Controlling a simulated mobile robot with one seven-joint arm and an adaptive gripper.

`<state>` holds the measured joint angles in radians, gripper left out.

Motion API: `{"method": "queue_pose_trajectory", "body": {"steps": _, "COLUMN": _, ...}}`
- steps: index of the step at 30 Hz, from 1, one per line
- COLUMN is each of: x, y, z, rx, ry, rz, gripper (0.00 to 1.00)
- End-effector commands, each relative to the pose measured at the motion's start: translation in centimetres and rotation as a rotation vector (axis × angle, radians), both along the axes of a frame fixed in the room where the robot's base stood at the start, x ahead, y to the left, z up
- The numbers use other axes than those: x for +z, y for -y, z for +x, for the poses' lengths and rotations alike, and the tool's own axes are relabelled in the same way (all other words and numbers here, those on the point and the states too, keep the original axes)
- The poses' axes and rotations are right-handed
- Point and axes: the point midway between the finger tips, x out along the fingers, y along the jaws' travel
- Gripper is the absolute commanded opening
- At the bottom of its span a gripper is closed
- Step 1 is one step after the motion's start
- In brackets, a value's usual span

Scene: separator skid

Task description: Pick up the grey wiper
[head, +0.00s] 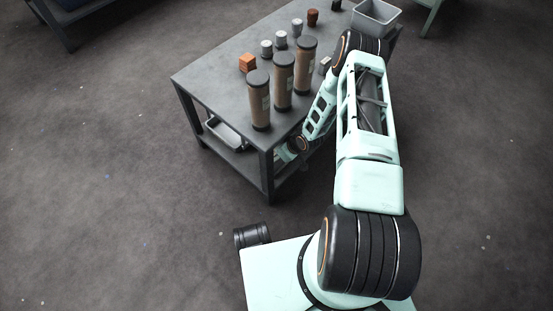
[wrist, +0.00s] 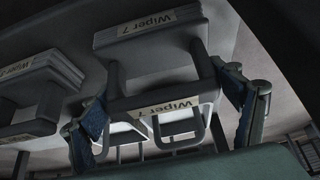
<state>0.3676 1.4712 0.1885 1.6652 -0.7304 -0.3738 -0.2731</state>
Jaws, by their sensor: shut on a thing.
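In the wrist view a grey wiper (wrist: 150,48) shows a flat block and a handle on two posts. The block and the handle bar both bear a label reading "Wiper 7". My gripper (wrist: 166,106) has its blue-padded fingers on both sides of the handle bar, shut on it. The fingers stand wide apart, at the bar's two ends. A second, similar labelled wiper (wrist: 40,85) is left of it, apart from my fingers and partly cut off. In the head view my gripper and both wipers are hidden; my arm reaches down beside the table.
The dark table (head: 215,75) holds several brown capped cylinders (head: 283,80), grey weights, an orange-brown block (head: 247,62) and a grey bin (head: 376,17). A grey tray (head: 224,136) lies on the lower shelf. The floor left of the table is clear.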

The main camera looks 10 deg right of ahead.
Motion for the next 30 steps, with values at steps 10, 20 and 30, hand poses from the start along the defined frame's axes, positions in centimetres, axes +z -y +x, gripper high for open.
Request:
{"method": "queue_pose_trajectory", "body": {"steps": 10, "x": 1.5, "y": 0.0, "z": 0.1, "rx": 0.000, "ry": 0.002, "rz": -0.001, "gripper": 0.55}}
{"method": "queue_pose_trajectory", "body": {"steps": 20, "x": 1.8, "y": 3.9, "z": -5.3, "rx": -0.004, "ry": -0.004, "rz": 0.000, "gripper": 0.55}}
{"method": "queue_pose_trajectory", "body": {"steps": 30, "x": 1.7, "y": 8.7, "z": -11.9, "rx": -0.004, "ry": -0.002, "rz": 0.000, "gripper": 0.55}}
